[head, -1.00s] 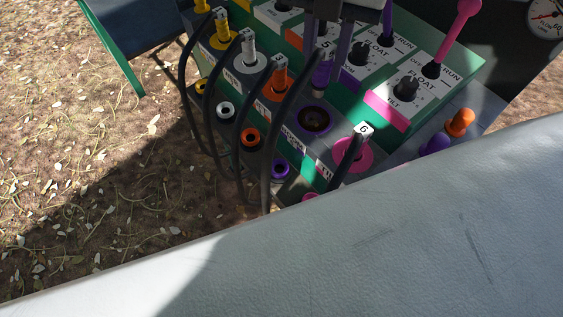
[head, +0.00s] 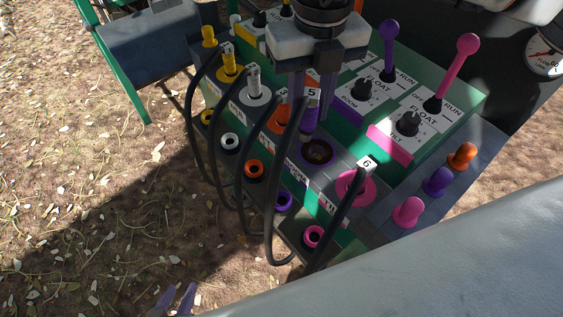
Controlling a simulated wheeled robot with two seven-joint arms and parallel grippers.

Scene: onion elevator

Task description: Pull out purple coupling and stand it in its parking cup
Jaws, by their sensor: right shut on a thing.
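The purple coupling (head: 307,120), with a label marked 5 and a black hose, is between the fingers of my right gripper (head: 312,104), which is shut on it. The coupling is roughly upright above the purple-ringed socket (head: 318,152), whose dark opening shows below it. I cannot tell how large the gap is. The purple parking cup (head: 284,201) is lower on the front ledge, between the orange and pink cups, and looks empty. Two fingertips of my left gripper (head: 175,300) show at the bottom left edge, away from the panel. The rest of it is out of view.
Yellow, grey, orange and pink couplings stand in their sockets, with black hoses looping past the cups. The pink coupling (head: 355,186) is right of the purple socket. Purple (head: 389,35) and pink (head: 467,45) levers and coloured knobs (head: 438,180) are to the right. My white arm fills the lower right.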

